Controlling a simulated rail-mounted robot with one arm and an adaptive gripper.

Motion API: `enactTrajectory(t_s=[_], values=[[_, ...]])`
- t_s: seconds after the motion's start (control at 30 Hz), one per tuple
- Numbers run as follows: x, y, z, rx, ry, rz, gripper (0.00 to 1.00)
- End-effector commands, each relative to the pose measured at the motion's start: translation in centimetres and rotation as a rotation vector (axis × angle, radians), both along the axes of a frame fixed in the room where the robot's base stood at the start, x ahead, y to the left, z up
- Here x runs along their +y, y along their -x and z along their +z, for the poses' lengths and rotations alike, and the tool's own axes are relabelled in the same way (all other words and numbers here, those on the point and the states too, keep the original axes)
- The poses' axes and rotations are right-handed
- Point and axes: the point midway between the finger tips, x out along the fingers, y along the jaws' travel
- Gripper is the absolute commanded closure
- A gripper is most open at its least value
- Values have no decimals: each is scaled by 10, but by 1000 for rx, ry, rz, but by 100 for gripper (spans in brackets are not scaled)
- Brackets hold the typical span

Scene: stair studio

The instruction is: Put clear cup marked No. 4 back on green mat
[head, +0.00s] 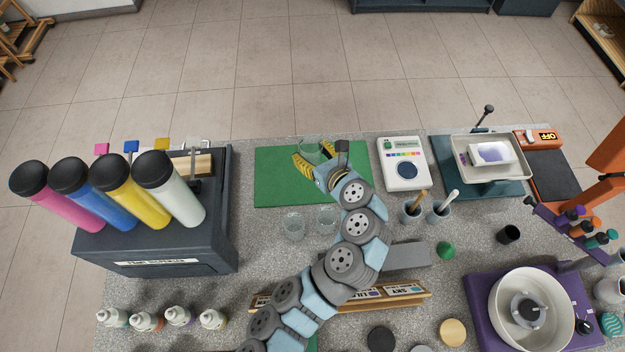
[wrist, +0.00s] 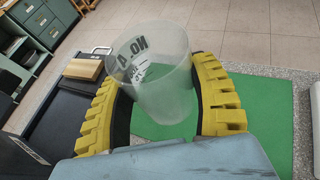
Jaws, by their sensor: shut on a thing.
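The clear cup marked No. 4 (wrist: 160,85) is between the two yellow ribbed fingers of my gripper (wrist: 165,105) in the wrist view. Its dark lettering shows on the left side of its wall. My gripper is shut on the cup. In the head view my gripper (head: 307,163) is over the green mat (head: 275,180), and the cup (head: 313,150) shows faintly at the mat's back edge. The mat also shows below the cup in the wrist view (wrist: 265,120). I cannot tell whether the cup's base touches the mat.
Two other clear cups (head: 293,226) stand just in front of the mat. The paint dispenser (head: 150,240) with several coloured bottles stands to the left. A white meter (head: 404,165) is right of the mat. The mat's left part is bare.

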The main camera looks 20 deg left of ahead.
Motion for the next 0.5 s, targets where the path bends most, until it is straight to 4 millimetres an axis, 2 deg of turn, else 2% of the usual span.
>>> enactTrajectory(t_s=[0.03,0.2,0.4,0.5], values=[[5,6,-24,0,6,71,75],[16,33,-52,-11,11,287,75],[18,53,-66,-18,11,416,75],[18,53,-69,-21,9,435,75]])
